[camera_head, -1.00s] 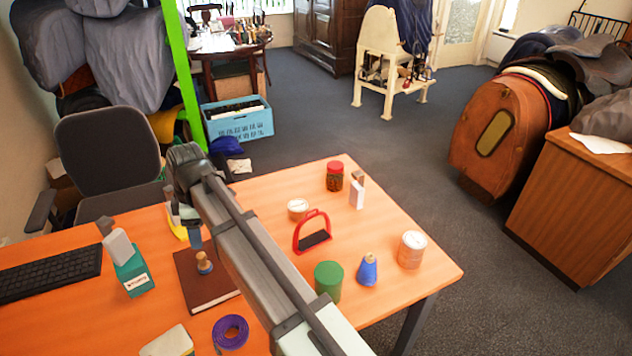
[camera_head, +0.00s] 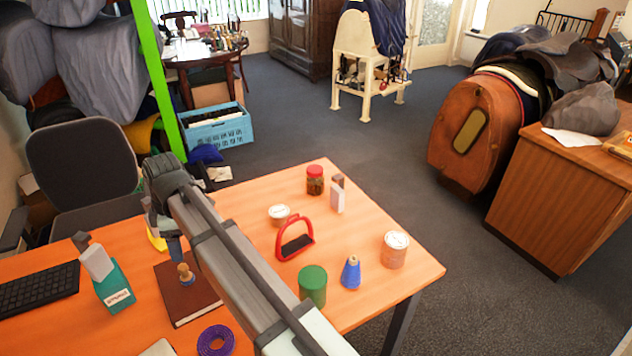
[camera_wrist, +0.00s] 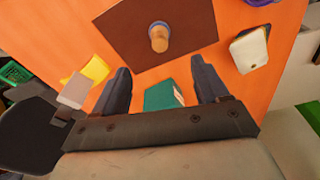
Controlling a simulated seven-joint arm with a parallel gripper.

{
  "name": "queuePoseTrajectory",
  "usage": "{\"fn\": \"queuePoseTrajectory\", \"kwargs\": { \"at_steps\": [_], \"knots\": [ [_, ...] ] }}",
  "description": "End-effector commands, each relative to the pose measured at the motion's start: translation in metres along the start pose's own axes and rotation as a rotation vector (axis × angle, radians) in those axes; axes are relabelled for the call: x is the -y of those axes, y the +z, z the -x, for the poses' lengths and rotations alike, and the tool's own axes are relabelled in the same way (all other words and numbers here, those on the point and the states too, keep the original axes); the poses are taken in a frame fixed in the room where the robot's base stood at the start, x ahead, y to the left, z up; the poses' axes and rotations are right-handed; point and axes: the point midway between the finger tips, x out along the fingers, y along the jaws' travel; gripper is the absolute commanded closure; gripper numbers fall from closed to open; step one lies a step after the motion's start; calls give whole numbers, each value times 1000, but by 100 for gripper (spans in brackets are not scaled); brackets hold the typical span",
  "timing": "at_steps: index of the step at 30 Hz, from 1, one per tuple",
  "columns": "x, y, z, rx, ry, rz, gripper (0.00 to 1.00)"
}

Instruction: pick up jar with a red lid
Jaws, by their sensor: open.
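The jar with a red lid (camera_head: 315,181) stands upright near the far edge of the orange table, with brownish contents showing through its side. My gripper (camera_head: 168,241) is at the left of the table, over the area near a brown book (camera_head: 190,293), well to the left of the jar. In the wrist view my gripper (camera_wrist: 160,88) points down with its two fingers apart and nothing between them but the table and a teal box (camera_wrist: 163,95) below. The jar is not in the wrist view.
Near the jar are a small eraser-like white block (camera_head: 337,198), a round tin (camera_head: 279,215) and a red stirrup (camera_head: 295,238). A keyboard (camera_head: 38,290) lies left.

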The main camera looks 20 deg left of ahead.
Motion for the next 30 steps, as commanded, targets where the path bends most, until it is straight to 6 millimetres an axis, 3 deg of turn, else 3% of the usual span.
{"fn": "queuePoseTrajectory", "kwargs": {
  "at_steps": [8,17,20,23,30],
  "knots": [
    [0,0,0,0,0,0,0],
    [-4,9,1,0,2,-13,0],
    [-14,31,4,0,5,-45,0],
    [-28,68,7,1,10,-97,0],
    [-71,169,16,3,21,-240,0]
  ]
}}
